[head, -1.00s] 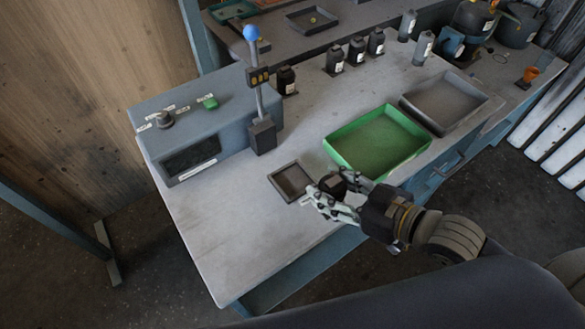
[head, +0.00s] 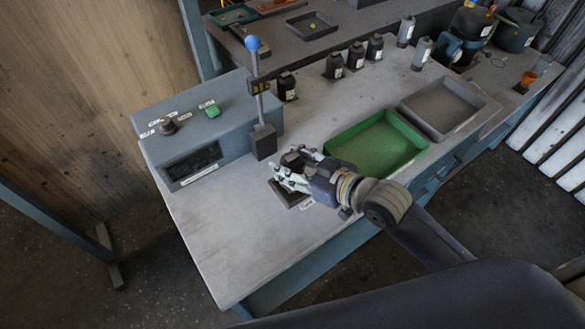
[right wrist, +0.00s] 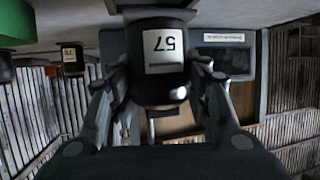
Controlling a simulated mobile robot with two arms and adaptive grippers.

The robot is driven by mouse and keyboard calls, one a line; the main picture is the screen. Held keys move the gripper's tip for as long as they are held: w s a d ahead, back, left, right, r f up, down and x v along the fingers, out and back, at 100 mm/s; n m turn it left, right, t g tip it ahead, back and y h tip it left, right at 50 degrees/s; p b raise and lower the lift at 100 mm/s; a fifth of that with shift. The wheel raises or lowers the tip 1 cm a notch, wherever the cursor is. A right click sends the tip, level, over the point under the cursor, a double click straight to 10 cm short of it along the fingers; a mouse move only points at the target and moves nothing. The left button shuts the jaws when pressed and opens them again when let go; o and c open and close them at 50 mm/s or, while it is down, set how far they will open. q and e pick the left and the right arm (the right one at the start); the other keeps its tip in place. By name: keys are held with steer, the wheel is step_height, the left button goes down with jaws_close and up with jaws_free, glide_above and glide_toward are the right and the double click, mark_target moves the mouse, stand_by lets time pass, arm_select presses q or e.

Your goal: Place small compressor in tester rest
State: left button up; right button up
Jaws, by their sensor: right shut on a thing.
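My right gripper (head: 294,172) is shut on the small compressor (head: 293,160), a dark round body. The tester rest (head: 288,203) looks like a square dark frame on the bench, in front of the grey tester box (head: 195,120). The gripper and compressor are over it and hide most of it. I cannot tell whether the compressor touches it. My left gripper is not in view.
A lever with a blue knob (head: 252,43) stands close behind the gripper. A green tray (head: 335,145) and a grey tray (head: 410,112) lie to the right. Several dark bottles (head: 333,68) line the back. The bench's front left is clear.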

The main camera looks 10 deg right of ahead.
steer(key=shift+f, duration=1.15)
steer(key=o, duration=1.5)
steer(key=shift+s+f, duration=0.1)
steer(key=shift+f, duration=0.15)
steer(key=shift+r, duration=0.2)
steer(key=shift+s+d, duration=0.25)
steer(key=shift+s, duration=0.05)
steer(key=shift+b+v, duration=0.7)
steer(key=shift+v, duration=4.95)
